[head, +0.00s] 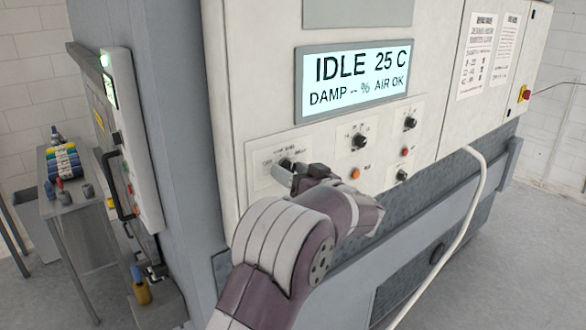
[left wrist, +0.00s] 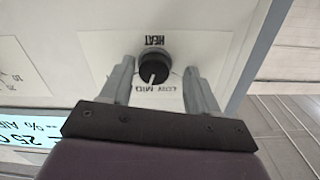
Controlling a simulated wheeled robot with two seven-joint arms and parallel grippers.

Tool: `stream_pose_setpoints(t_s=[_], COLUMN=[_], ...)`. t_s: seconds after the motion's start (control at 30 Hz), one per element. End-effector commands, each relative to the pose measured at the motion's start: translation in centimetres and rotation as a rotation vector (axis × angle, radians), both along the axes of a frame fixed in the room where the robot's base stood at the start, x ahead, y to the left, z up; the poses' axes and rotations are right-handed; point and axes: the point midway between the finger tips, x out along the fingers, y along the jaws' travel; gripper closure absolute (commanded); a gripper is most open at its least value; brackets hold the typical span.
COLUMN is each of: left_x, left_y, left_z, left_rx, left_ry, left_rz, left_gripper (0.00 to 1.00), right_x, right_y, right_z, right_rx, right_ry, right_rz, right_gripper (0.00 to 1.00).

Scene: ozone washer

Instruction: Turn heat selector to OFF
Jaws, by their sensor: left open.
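The heat selector is a round black knob (left wrist: 153,68) with a white pointer line, on a pale plate marked HEAT. In the left wrist view the plate appears upside down. The pointer aims down and slightly left, toward the MID label; other position labels are partly hidden or too small to read. My left gripper (left wrist: 160,78) is open, with one finger on each side of the knob and visible gaps between. In the head view the knob (head: 286,163) is partly behind my left gripper (head: 298,178) at the panel's left. My right gripper is out of view.
A lit display (head: 355,80) reads IDLE 25 C, DAMP -- %, AIR OK. A pale hose (head: 470,205) hangs at the right. A cart (head: 65,205) stands at the far left.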

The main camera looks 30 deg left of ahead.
Motion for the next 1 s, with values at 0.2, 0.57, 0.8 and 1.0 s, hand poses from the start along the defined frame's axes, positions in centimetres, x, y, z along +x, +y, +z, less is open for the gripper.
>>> stream_pose_setpoints(t_s=[0.2,0.57,0.8,1.0], left_x=[0.0,0.0,0.0,0.0], left_y=[-0.1,-0.1,-0.1,-0.1], left_z=[0.0,-0.1,-0.2,-0.5], left_rx=[0.000,-0.002,-0.026,-0.080], left_ry=[0.000,-0.004,-0.066,-0.194], left_rz=[0.000,0.000,0.000,0.000], left_gripper=[0.68,0.95,0.95,0.95], right_x=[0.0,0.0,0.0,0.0], right_y=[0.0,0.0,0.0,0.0], right_z=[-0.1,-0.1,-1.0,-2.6], right_rx=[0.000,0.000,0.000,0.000], right_ry=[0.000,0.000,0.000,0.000], right_rz=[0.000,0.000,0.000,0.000], right_gripper=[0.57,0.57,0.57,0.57])
